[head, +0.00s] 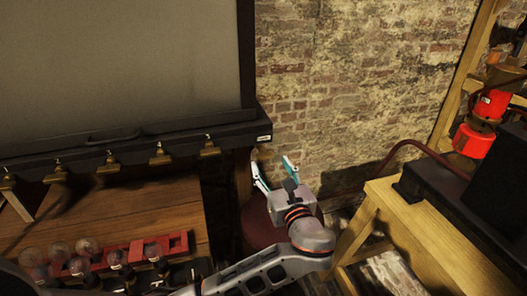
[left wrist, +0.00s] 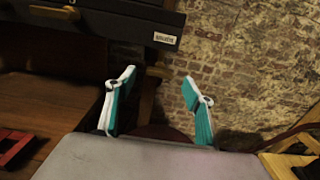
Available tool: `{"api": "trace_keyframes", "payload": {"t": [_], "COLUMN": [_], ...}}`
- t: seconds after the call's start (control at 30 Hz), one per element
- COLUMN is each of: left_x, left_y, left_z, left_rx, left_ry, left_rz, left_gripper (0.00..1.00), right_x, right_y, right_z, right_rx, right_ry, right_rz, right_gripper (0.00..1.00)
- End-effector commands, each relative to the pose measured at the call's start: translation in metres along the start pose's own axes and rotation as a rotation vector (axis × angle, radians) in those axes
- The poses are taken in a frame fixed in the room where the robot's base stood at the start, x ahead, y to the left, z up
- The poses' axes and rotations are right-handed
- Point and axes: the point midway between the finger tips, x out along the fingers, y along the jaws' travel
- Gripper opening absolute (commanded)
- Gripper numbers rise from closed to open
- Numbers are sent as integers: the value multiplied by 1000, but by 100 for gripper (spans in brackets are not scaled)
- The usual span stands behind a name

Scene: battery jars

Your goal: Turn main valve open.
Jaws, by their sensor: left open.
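No part that I can clearly tell as the main valve shows in either view. A dark red rounded body (head: 257,228), perhaps a tank, stands behind and below my left gripper (head: 272,168), partly hidden by it. A dark red curved pipe (head: 420,149) rises at the right, by the brick wall. My left gripper is open and empty, its teal-lined fingers pointing at the wall. In the left wrist view the fingers (left wrist: 160,85) are spread apart with nothing between them. My right gripper is not in view.
A wooden bench (head: 170,212) holds a red rack (head: 135,252) with glass bulbs or jars. A dark-framed board (head: 120,65) with brass clips hangs above it. A wooden stand (head: 425,235) with a black box (head: 450,190) is at right. Red cylinders (head: 473,140) stand behind.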

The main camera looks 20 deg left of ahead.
Motion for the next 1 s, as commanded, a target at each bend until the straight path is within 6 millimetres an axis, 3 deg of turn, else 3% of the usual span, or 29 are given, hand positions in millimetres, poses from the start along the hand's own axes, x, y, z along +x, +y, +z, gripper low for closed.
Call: {"api": "trace_keyframes", "payload": {"t": [0.2,0.4,0.8,0.93,1.0], "left_x": [36,59,67,67,67], "left_y": [1,1,1,1,1], "left_z": [0,-1,-2,-2,-2], "left_rx": [-1,-4,-5,-5,-5], "left_ry": [0,2,5,5,5], "left_rz": [2,1,0,0,0], "left_gripper": [53,53,53,19,14], "right_x": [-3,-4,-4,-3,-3], "right_y": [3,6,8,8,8], "right_z": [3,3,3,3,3], "right_rx": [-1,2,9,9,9], "right_ry": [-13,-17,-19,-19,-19], "right_rz": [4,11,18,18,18], "right_gripper": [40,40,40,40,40]}}
